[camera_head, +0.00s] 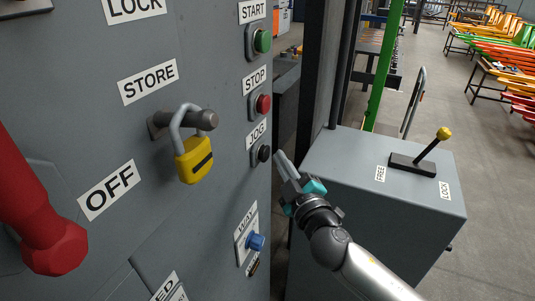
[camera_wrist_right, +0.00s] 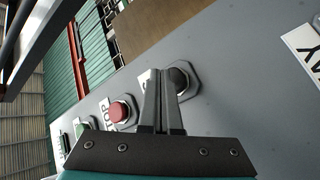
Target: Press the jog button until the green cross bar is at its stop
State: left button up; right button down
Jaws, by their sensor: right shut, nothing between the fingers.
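The black jog button (camera_head: 263,153) sits on the grey panel under the JOG label, below the red stop button (camera_head: 263,104). My right gripper (camera_head: 279,157) is shut and empty, its fingertips just right of the jog button. In the right wrist view the shut fingers (camera_wrist_right: 160,76) partly cover the jog button (camera_wrist_right: 181,78); I cannot tell whether they touch it. A green upright bar (camera_head: 385,65) stands behind the grey box; I cannot tell whether it belongs to the cross bar, and no stop is visible. My left gripper is not in view.
A yellow padlock (camera_head: 194,160) hangs on the STORE peg. A blue knob (camera_head: 256,242) is below the jog button, and a red handle (camera_head: 50,245) is at left. A grey box (camera_head: 345,165) with a yellow-tipped lever (camera_head: 428,148) stands right, close behind my right arm.

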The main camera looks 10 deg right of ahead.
jog(key=shift+d, duration=0.1)
jog(key=s+d, duration=0.1)
jog(key=d, duration=0.1)
jog(key=s+d, duration=0.2)
dwell(0.6)
jog(key=shift+w, duration=0.1)
